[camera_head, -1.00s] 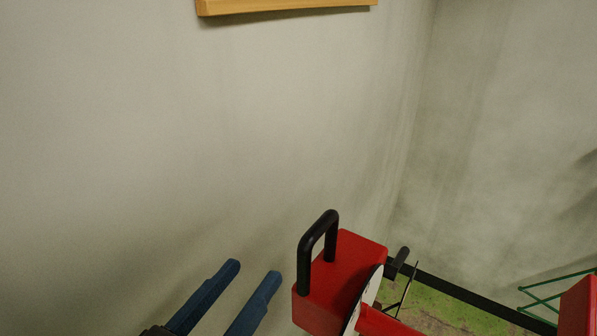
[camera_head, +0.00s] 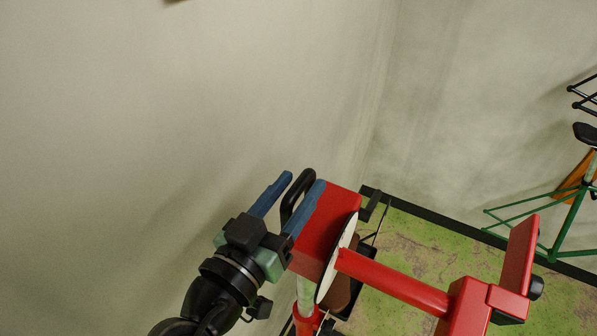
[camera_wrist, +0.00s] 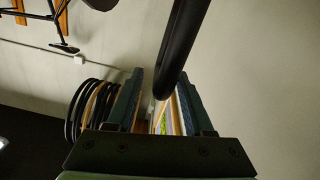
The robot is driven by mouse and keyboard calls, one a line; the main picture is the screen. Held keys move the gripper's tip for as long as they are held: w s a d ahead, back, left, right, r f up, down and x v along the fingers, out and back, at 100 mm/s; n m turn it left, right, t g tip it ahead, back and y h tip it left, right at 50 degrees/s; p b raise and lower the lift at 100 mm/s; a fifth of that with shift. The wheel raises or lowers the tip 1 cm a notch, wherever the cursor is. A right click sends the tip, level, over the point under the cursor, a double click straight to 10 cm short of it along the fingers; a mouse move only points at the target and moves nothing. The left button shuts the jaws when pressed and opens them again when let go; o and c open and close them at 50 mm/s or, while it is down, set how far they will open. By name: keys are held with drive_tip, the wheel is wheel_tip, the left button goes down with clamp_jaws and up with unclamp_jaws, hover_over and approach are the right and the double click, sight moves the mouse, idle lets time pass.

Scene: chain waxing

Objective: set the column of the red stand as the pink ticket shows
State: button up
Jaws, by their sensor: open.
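The red stand has a red head block (camera_head: 335,212) with a black loop handle (camera_head: 297,190) and a white disc (camera_head: 338,262). A red arm (camera_head: 395,281) runs right from it. Below the block, part of a pale column (camera_head: 305,294) shows above a red tube (camera_head: 306,321); the rest is hidden or out of frame. My gripper (camera_head: 303,179) is open, with its blue fingers on either side of the handle in the head view. In the wrist view, a dark bar, seemingly the handle (camera_wrist: 182,45), reaches toward the gap between the fingers; contact cannot be told. No pink ticket is visible.
A green-legged stand (camera_head: 570,215) is at the right beside an orange piece. A green mat with a dark edge (camera_head: 440,225) lies below. A bare wall is behind and left. Several black hoops (camera_wrist: 82,108) show left in the wrist view.

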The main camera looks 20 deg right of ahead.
drive_tip(key=shift+w+d, duration=0.35)
drive_tip(key=shift+d, duration=0.05)
drive_tip(key=shift+c, duration=0.2)
clamp_jaws()
idle(1.1)
